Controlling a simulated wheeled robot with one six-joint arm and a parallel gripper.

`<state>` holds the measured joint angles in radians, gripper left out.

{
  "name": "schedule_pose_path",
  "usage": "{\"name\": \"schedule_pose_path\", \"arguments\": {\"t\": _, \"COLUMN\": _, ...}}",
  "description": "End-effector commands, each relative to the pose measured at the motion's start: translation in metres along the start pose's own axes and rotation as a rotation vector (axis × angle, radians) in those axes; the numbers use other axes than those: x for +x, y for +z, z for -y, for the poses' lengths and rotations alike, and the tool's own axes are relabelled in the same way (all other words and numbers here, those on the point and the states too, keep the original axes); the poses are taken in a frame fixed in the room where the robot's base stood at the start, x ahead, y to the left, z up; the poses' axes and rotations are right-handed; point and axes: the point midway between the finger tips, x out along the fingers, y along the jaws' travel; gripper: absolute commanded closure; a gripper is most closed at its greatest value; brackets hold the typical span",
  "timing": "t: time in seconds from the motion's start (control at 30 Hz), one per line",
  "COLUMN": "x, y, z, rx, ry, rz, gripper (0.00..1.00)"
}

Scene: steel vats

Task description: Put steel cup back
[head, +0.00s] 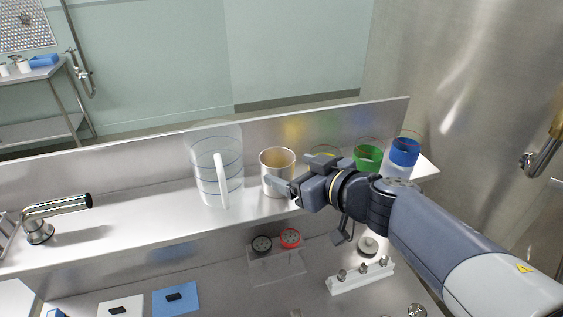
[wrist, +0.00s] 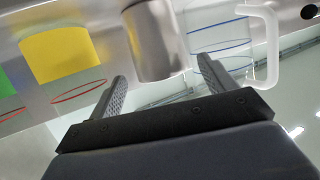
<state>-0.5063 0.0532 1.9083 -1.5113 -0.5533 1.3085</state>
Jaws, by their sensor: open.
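The steel cup (head: 277,172) stands upright on the steel shelf, just right of a large clear measuring jug (head: 216,170). My gripper (head: 290,186) is beside the cup, at its right and near side in the head view. In the wrist view the steel cup (wrist: 157,42) lies ahead, between the lines of my two open fingers (wrist: 162,85). The fingers are apart and nothing is gripped. I cannot tell whether a finger touches the cup. My wrist hides part of the shelf to the right of the cup.
Clear beakers with yellow (wrist: 60,52), green (head: 368,158) and blue (head: 404,151) contents stand right of the cup. A metal spout (head: 58,208) is on the left. Below the shelf are a small clear rack (head: 276,262) and a white block with knobs (head: 360,278).

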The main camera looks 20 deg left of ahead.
Motion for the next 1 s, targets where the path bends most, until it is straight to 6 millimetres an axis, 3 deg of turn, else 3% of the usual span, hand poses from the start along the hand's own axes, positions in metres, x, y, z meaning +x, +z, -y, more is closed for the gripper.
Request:
{"name": "schedule_pose_path", "arguments": {"t": 0.2, "x": -0.042, "y": -0.002, "z": -0.001, "rx": 0.000, "ry": 0.004, "rz": -0.001, "gripper": 0.21}}
{"name": "schedule_pose_path", "arguments": {"t": 0.4, "x": -0.061, "y": -0.001, "z": -0.001, "rx": 0.000, "ry": 0.002, "rz": -0.001, "gripper": 0.21}}
{"name": "schedule_pose_path", "arguments": {"t": 1.0, "x": -0.064, "y": 0.000, "z": 0.000, "rx": 0.001, "ry": 0.000, "rz": 0.000, "gripper": 0.21}}
